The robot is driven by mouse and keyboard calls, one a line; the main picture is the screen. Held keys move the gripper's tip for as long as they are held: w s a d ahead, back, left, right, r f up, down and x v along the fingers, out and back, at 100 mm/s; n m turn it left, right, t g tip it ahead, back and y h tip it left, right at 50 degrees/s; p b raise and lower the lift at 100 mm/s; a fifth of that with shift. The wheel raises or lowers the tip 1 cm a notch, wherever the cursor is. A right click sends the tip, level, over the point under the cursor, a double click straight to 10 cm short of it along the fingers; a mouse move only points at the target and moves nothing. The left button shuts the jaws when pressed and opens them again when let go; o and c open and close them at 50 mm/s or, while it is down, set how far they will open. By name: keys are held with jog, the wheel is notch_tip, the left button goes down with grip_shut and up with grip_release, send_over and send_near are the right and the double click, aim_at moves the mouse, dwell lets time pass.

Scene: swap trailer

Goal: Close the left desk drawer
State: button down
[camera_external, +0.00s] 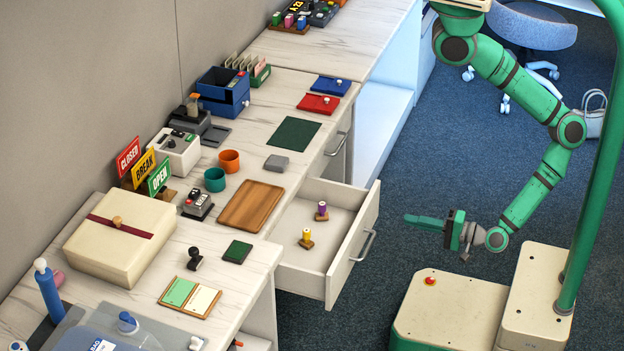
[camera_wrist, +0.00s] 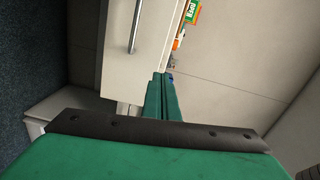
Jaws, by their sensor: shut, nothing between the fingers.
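The white desk drawer (camera_external: 343,243) stands pulled out from the desk in the external view, with a metal bar handle on its front. Inside it are a purple-topped stamp (camera_external: 322,210) and a yellow-topped stamp (camera_external: 307,237). My gripper (camera_external: 408,218) is shut and empty, in the air to the right of the drawer front and apart from it, pointing left toward it. In the wrist view the shut green fingers (camera_wrist: 162,78) show below a white drawer front (camera_wrist: 133,75) with a metal handle (camera_wrist: 137,27). Whether they touch it there is unclear.
The desk top holds a wooden tray (camera_external: 251,206), orange and teal cups, a cream box (camera_external: 120,237) and small signs (camera_external: 144,165). Another handled front (camera_external: 339,145) farther back looks closed. Blue carpet (camera_external: 400,150) lies open between the desk and my base.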

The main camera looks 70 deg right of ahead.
aim_at(366, 214)
jog(key=shift+m, duration=0.8)
jog(key=w, duration=0.3)
jog(key=w+f, duration=0.1)
jog(key=w, duration=0.7)
jog(key=shift+w+a+f, duration=0.15)
jog(key=shift+a+f, duration=0.05)
jog(key=shift+a, duration=0.05)
jog(key=w, duration=2.4)
jog(key=shift+w, duration=0.35)
jog(key=shift+w+r, duration=0.1)
jog(key=shift+w, duration=0.05)
jog(key=s, duration=1.4)
jog(key=shift+s, duration=0.4)
